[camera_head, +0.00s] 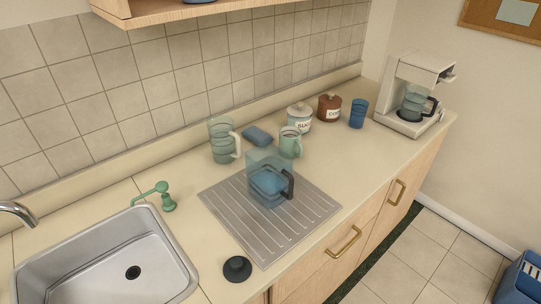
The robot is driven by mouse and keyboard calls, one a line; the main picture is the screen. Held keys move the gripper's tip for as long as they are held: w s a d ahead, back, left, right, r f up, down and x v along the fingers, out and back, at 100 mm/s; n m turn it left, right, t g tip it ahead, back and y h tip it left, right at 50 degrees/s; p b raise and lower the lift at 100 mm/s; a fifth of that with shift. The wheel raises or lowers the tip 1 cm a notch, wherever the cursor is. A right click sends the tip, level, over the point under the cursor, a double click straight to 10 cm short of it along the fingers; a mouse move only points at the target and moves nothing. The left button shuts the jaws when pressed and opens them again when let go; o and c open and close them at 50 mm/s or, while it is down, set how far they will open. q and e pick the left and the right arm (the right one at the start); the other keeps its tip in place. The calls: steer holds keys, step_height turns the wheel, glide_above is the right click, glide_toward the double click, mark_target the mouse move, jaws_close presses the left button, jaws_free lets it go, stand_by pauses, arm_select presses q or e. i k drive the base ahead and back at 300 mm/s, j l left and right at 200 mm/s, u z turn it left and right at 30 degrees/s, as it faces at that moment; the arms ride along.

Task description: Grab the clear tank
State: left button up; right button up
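A clear, blue-tinted tank (270,163) with a dark handle on its right side stands upright on the grooved metal drainboard (235,227). A bluish part shows inside or through its lower half; I cannot tell which. Neither of my grippers is in view, and nothing touches the tank.
A sink (105,258) is at left, with a green soap pump (166,197). A black stopper (237,268) lies at the front. Behind the tank are a glass pitcher (222,142), blue sponge (257,136), green mug (290,142), canisters and blue cup (358,113). A coffee maker (405,85) stands right.

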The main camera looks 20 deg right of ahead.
mark_target(269, 170)
steer(key=l+z, duration=0.7)
